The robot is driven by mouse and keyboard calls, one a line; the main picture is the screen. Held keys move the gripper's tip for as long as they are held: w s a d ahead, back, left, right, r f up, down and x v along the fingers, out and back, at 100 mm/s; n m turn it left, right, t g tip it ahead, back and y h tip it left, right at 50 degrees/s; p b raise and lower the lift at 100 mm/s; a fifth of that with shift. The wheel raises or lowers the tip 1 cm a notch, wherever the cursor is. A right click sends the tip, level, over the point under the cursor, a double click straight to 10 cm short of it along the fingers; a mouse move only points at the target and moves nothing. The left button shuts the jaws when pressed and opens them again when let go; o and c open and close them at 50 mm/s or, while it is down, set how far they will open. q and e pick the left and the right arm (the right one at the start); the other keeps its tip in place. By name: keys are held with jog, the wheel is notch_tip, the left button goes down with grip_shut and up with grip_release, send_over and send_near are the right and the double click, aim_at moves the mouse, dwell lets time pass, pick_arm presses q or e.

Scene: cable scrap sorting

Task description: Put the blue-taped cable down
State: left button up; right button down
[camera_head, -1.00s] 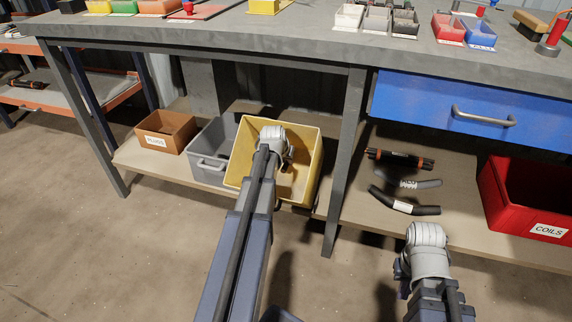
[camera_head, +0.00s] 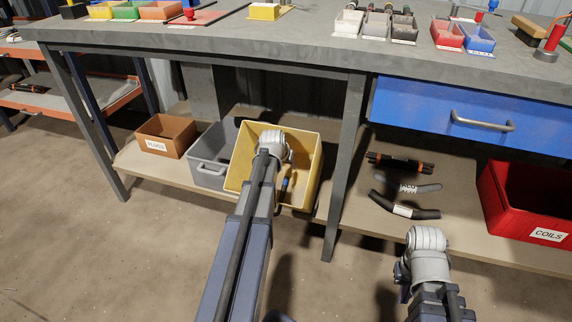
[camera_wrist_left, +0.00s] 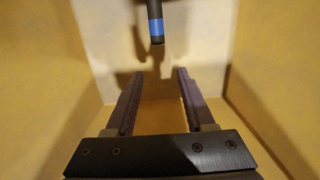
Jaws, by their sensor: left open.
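The blue-taped cable (camera_wrist_left: 156,28) is dark with a blue band near its end. In the left wrist view it lies beyond my fingertips, apart from them. In the head view a small part of the cable (camera_head: 285,184) shows inside the yellow bin (camera_head: 308,178). I cannot tell whether it rests on the bin's floor. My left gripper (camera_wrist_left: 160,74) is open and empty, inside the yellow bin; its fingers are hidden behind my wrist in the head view. My right arm's wrist shows at the lower right, but its jaws are hidden.
A grey bin (camera_head: 211,171) and a brown box (camera_head: 166,133) stand left of the yellow bin. Several cables, including a black one (camera_head: 405,207), lie on the lower shelf (camera_head: 455,235) to the right, beside a red COILS bin (camera_head: 500,195). The workbench top (camera_head: 300,45) overhangs the bins.

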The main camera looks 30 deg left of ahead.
pick_arm(q)
jog(key=p+v, duration=0.9)
jog(key=v, duration=0.2)
jog(key=shift+r, duration=0.35)
pick_arm(e)
notch_tip(320, 180, up, 10)
pick_arm(q)
jog(key=shift+s+p, duration=0.15)
jog(key=shift+p, duration=0.15)
